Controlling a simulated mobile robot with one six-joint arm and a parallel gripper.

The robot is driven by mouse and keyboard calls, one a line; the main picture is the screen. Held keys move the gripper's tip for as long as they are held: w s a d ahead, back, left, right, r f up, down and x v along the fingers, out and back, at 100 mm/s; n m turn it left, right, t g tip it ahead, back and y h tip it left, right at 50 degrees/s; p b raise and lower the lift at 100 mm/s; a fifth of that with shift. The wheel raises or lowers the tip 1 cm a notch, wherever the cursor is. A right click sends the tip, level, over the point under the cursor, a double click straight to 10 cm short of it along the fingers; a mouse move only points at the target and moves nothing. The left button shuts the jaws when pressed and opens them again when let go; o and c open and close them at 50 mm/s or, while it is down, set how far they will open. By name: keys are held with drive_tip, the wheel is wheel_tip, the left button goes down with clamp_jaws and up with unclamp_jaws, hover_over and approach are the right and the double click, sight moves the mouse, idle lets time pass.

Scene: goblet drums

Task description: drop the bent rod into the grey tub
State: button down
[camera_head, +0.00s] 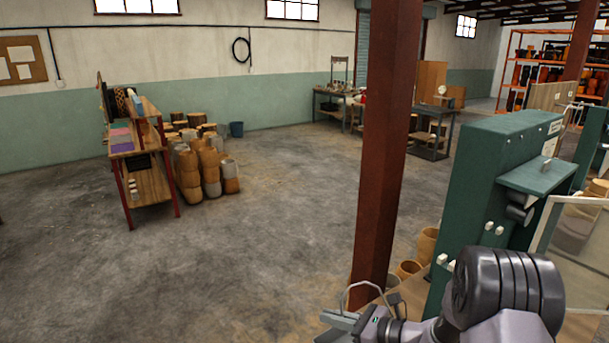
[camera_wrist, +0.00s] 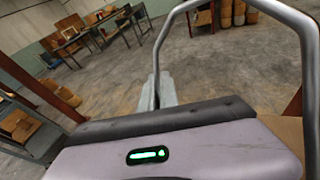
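The bent rod (camera_head: 363,284) is a thin, pale grey, hooped bar that rises from my gripper (camera_head: 338,322) in the head view. In the wrist view the bent rod (camera_wrist: 231,5) arches large across the top and down the right side. Its left end runs down between the fingertips of my gripper (camera_wrist: 158,94), which look closed on it. The rod is held up in the air. My wrist housing hides part of the grip. I cannot make out a tub that is clearly grey in either view.
A small blue-grey bucket (camera_head: 236,129) stands by the far wall, beside stacked wooden drum shells (camera_head: 209,170). A red steel post (camera_head: 387,140) and a green machine (camera_head: 492,200) stand close to my arm. A shelf rack (camera_head: 148,185) stands left. The middle floor is clear.

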sight(331, 330)
wheel_tip(331, 330, down, 5)
drive_tip(key=b, duration=0.2)
drive_tip(key=shift+b, duration=0.35)
drive_tip(key=c, duration=1.5)
unclamp_jaws()
drive_tip(key=shift+c, duration=0.2)
drive_tip(key=p+v, duration=0.4)
drive_tip(key=v, duration=1.3)
drive_tip(key=shift+s+d, duration=0.1)
drive_tip(key=shift+d, duration=0.05)
